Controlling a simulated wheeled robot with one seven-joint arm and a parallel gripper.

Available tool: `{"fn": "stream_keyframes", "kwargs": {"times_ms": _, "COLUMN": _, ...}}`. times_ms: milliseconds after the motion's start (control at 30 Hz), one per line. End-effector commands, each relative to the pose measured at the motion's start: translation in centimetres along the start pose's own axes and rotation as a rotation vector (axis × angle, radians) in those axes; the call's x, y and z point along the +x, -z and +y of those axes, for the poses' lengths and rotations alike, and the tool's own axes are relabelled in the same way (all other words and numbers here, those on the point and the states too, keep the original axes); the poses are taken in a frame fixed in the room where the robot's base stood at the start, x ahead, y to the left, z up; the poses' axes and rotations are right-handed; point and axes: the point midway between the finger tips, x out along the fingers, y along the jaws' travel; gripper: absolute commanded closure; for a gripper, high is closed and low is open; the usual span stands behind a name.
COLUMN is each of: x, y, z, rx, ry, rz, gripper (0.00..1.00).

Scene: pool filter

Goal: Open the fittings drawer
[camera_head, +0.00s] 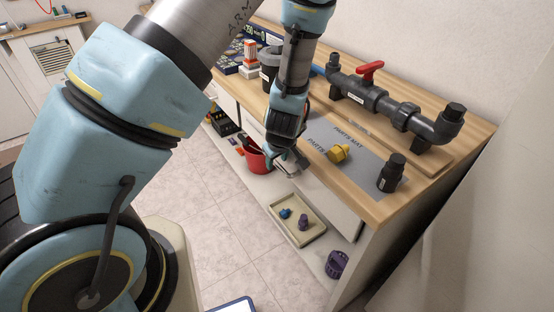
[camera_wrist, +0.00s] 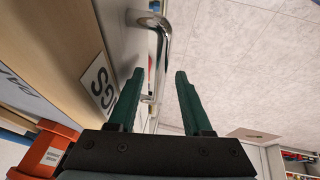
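The fittings drawer's pale front (camera_wrist: 118,22) shows in the wrist view, below the wooden bench edge. A shiny metal bar handle (camera_wrist: 162,50) stands out from the front. My gripper (camera_wrist: 158,74) is open, with its two green fingers on either side of the handle in the picture; I see no clear contact. In the head view my gripper (camera_head: 292,170) is at the bench's front edge, and the handle cannot be made out there.
The bench top (camera_head: 440,172) holds a grey parts mat (camera_head: 335,128), a yellow fitting (camera_head: 339,153), a black fitting (camera_head: 391,172) and a pipe assembly with a red valve (camera_head: 371,70). Below are a red bucket (camera_head: 258,158) and a cream tray (camera_head: 318,234). The tiled floor in front is clear.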

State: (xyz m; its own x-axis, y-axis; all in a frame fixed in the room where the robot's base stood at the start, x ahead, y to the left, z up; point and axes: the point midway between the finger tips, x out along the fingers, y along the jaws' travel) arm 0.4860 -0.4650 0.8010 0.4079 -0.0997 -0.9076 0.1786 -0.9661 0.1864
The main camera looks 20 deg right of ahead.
Motion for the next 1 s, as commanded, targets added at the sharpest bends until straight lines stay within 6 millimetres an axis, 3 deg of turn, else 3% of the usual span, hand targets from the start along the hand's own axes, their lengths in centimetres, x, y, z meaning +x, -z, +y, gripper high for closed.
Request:
{"fn": "stream_keyframes", "kwargs": {"times_ms": 67, "x": -0.01, "y": 0.00, "z": -0.01, "rx": 0.000, "ry": 0.000, "rz": 0.000, "gripper": 0.58}}
{"fn": "stream_keyframes", "kwargs": {"times_ms": 433, "x": -0.03, "y": 0.00, "z": -0.02, "rx": 0.000, "ry": 0.001, "rz": 0.000, "gripper": 1.00}}
{"fn": "stream_keyframes", "kwargs": {"times_ms": 1000, "x": -0.04, "y": 0.00, "z": -0.02, "rx": 0.000, "ry": 0.000, "rz": 0.000, "gripper": 1.00}}
